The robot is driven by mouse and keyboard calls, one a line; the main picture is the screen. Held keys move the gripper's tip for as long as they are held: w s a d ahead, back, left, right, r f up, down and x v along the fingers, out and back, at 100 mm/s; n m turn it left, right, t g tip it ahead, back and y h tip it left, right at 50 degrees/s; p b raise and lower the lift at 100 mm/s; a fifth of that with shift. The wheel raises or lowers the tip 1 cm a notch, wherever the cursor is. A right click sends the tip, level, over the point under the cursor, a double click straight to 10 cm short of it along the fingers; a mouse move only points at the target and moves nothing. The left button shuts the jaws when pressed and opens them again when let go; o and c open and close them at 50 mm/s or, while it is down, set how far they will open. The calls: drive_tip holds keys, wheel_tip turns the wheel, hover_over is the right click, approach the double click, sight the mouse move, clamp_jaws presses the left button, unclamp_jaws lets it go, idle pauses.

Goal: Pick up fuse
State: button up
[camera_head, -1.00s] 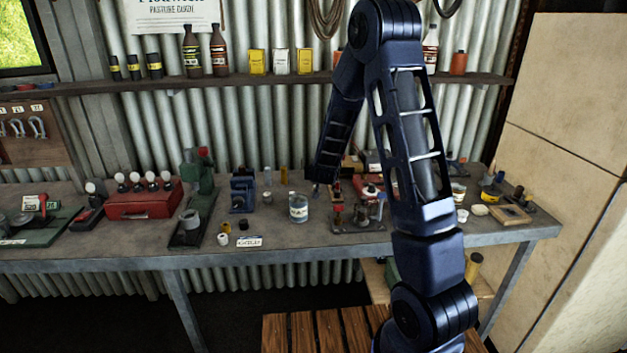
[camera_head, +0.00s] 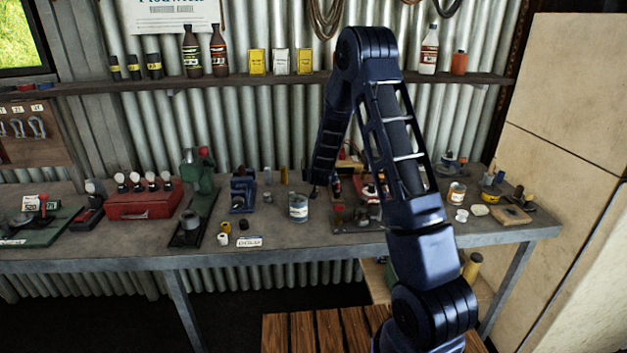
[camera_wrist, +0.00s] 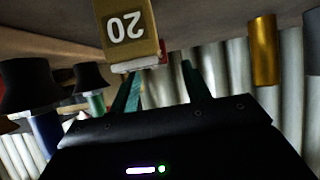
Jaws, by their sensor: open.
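A yellow block marked "20" (camera_wrist: 126,30), which looks like the fuse, shows upside down at the top middle of the wrist view. Its pale end points at my gripper (camera_wrist: 161,76). The two teal fingers are apart, and the block lies in front of and partly across the gap between them. I cannot tell whether they touch it. In the head view the end of my arm is low over the bench, right of a clear jar (camera_head: 298,207); the fingers and the fuse cannot be made out there.
A brass cylinder (camera_wrist: 263,50) stands right of the fingers in the wrist view, and dark-capped items (camera_wrist: 30,88) stand at left. The crowded bench (camera_head: 290,238) holds a red box (camera_head: 143,205) and a blue device (camera_head: 243,190). A shelf (camera_head: 290,80) with bottles runs above.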

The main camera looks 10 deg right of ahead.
drive_tip(key=shift+x, duration=1.2)
drive_tip(key=shift+c, duration=0.2)
clamp_jaws()
drive_tip(key=shift+r, duration=0.1)
wheel_tip(320, 180, up, 20)
